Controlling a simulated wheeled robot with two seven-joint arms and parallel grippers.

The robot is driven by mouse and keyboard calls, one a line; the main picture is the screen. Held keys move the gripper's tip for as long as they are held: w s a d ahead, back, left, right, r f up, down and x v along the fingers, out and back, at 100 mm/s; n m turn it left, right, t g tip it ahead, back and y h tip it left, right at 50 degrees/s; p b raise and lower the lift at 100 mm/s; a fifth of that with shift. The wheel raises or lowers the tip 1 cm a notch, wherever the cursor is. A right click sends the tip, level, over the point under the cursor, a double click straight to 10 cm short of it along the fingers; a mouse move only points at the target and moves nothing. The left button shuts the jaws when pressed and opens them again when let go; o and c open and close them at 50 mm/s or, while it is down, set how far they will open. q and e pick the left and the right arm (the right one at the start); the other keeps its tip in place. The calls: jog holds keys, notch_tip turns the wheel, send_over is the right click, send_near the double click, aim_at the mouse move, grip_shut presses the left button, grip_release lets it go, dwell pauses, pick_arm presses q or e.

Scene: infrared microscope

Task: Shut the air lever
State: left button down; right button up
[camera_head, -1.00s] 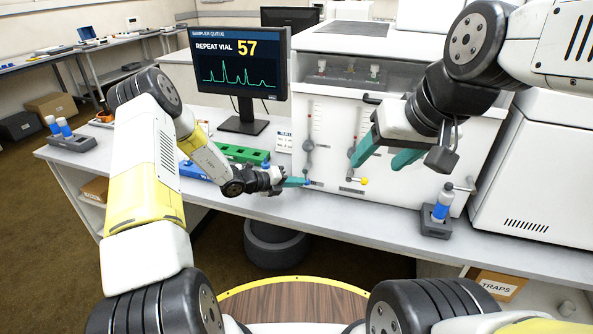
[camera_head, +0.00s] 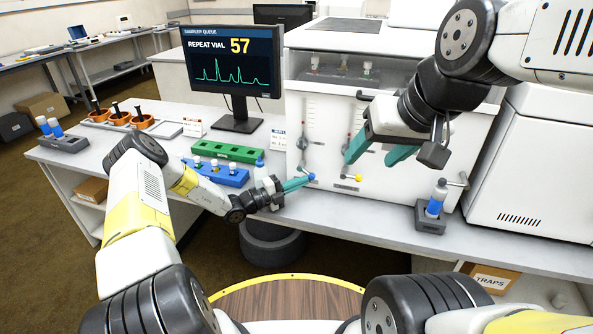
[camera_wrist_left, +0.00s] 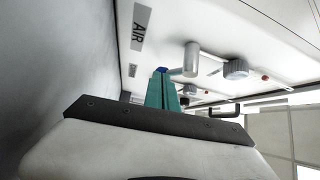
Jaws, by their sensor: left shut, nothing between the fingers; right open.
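The air lever hangs from a round grey pivot on the white instrument's front panel and ends in a blue knob (camera_head: 311,176). It points down and slightly right. My left gripper (camera_head: 303,182) is shut and empty, its teal fingertips at the blue knob from the left. In the left wrist view the teal fingertips (camera_wrist_left: 161,82) overlap the blue tip (camera_wrist_left: 160,70), beside a grey cylindrical part below the AIR label (camera_wrist_left: 140,27). Whether they touch is unclear. My right gripper (camera_head: 376,158) is open and empty, in front of the panel further right.
A second lever with a yellow knob (camera_head: 358,178) is right of the air lever. A blue vial rack (camera_head: 216,173) and a green rack (camera_head: 228,152) lie left of my left gripper. A grey holder with a blue vial (camera_head: 434,208) stands to the right.

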pick_arm(q)
jog(key=shift+s+d+r, duration=0.1)
jog(key=shift+d, duration=0.2)
jog(key=shift+s+d+n+t+h, duration=0.1)
jog(key=shift+d+n+t+h, duration=0.2)
jog(key=shift+n, duration=0.2)
jog(key=shift+r, duration=0.4)
jog(key=s+r, duration=0.2)
jog(key=s, duration=0.6)
jog(key=s+a+r, duration=0.1)
jog(key=s+r, duration=0.1)
jog(key=s, duration=0.6)
jog(key=shift+r, duration=0.25)
jog(key=shift+a, duration=0.1)
